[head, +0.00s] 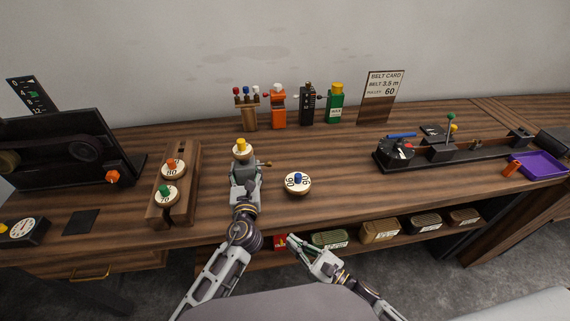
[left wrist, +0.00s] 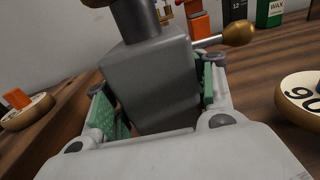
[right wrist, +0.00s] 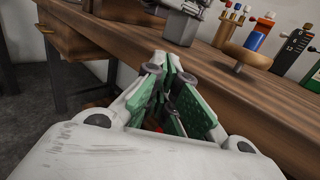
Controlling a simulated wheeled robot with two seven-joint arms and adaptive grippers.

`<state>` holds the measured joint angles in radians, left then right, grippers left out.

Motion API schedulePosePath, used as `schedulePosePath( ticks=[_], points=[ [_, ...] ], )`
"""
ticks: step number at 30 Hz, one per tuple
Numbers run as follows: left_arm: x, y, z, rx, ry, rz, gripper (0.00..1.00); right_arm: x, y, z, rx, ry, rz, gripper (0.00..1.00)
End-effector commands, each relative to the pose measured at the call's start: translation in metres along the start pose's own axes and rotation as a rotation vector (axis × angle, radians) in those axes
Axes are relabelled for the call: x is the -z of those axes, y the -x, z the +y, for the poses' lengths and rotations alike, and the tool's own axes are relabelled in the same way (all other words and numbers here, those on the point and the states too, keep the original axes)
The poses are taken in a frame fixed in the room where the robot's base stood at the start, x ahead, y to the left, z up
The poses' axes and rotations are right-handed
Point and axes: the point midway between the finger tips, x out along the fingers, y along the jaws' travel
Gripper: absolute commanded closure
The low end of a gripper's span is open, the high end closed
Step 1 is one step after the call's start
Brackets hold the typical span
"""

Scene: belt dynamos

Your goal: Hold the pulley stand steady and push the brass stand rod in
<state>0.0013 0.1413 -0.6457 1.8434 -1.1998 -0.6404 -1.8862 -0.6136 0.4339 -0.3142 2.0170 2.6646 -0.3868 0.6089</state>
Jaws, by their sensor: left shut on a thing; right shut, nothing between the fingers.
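The grey pulley stand (head: 242,170) is upright on the table, with a wooden disc and yellow knob (head: 241,146) on top. My left gripper (head: 245,188) is shut on its grey block (left wrist: 160,85), one green pad on each side. The brass stand rod (head: 265,163) sticks out from the block's right side. In the left wrist view its rounded brass end (left wrist: 238,35) stands clear of the block on a thin shaft. My right gripper (head: 294,241) is shut and empty at the table's front edge, apart from the stand (right wrist: 182,25) and the rod.
A loose wooden pulley (head: 297,184) with a blue knob lies right of the stand. A wooden rack (head: 175,188) with two pulleys is to the left. Bottles and a peg holder (head: 249,117) stand behind. A black fixture (head: 440,152) is at right. Tins (head: 380,231) sit on the lower shelf.

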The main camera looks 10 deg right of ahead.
Motion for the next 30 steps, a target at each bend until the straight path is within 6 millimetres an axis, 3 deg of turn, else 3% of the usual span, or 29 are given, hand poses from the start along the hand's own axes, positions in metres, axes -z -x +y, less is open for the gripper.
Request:
schedulePosePath(
  ticks=[12, 30],
  points=[
    [0.006, 0.001, 0.000, 0.001, -0.001, 0.009, 0.90, -0.046, -0.004, 0.003, 0.006, -0.135, -0.097, 1.00],
    [0.006, 0.001, 0.000, 0.000, -0.001, 0.009, 0.90, -0.069, -0.016, -0.031, -0.019, 0.251, -0.124, 1.00]
  ],
)
